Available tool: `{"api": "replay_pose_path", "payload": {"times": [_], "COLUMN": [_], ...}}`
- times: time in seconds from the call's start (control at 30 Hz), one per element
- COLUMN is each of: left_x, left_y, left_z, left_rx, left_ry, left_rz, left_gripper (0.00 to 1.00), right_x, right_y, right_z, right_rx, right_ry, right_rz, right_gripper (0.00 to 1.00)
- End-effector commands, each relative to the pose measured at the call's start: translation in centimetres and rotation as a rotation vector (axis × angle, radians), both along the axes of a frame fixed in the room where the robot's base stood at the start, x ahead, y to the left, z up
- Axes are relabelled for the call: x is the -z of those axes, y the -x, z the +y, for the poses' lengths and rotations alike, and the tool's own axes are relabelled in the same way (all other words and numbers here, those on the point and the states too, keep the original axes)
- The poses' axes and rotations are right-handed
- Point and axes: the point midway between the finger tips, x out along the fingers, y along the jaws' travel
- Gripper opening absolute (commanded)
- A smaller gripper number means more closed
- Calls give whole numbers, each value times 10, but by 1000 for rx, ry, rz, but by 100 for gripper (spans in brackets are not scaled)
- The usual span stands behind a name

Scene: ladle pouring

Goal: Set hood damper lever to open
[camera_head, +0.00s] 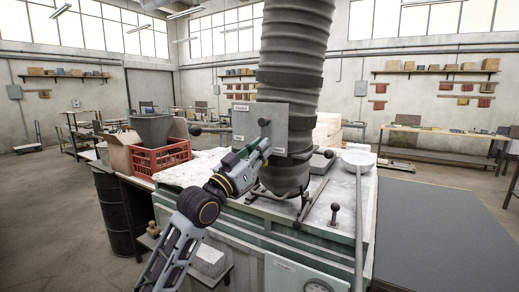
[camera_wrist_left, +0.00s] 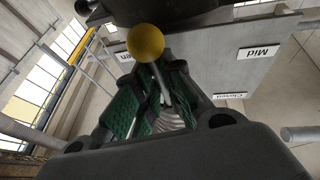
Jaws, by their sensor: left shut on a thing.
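The damper plate (camera_head: 286,128) is a grey panel on the front of the ribbed hood duct, with small white labels. In the left wrist view, a "Mid" label (camera_wrist_left: 259,52) and a "Closed" label (camera_wrist_left: 230,95) show upside down. A third label (camera_wrist_left: 122,57) is partly hidden beside the lever's knob; its text is hard to read. The damper lever (camera_wrist_left: 145,45) ends in a round knob, yellowish in that view. My left gripper (camera_head: 263,148) is in front of the plate. Its green-padded fingers (camera_wrist_left: 150,100) are shut on the lever's rod, below the knob. My right gripper is out of view.
The duct (camera_head: 295,40) rises from the bench top (camera_head: 188,172). A red crate (camera_head: 160,158) and a grey bucket (camera_head: 151,130) stand at the left. A white ladle bowl (camera_head: 358,157) with a long handle is at the right.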

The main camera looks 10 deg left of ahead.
Motion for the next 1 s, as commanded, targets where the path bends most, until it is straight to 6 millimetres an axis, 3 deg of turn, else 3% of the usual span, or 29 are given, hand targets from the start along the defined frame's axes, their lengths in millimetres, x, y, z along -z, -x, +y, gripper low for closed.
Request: {"api": "replay_pose_path", "payload": {"times": [0.33,0.37,0.53,1.0], "left_x": [2,2,1,2], "left_y": [0,0,0,2], "left_z": [-2,-2,-1,1], "left_rx": [6,6,6,3], "left_ry": [8,8,7,6], "left_rz": [6,6,4,2], "left_gripper": [0,12,32,32], "right_x": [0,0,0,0], "right_y": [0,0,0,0], "right_z": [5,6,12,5], "right_rx": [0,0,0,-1], "right_ry": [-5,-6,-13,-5], "right_rz": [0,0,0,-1], "right_gripper": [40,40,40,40]}}
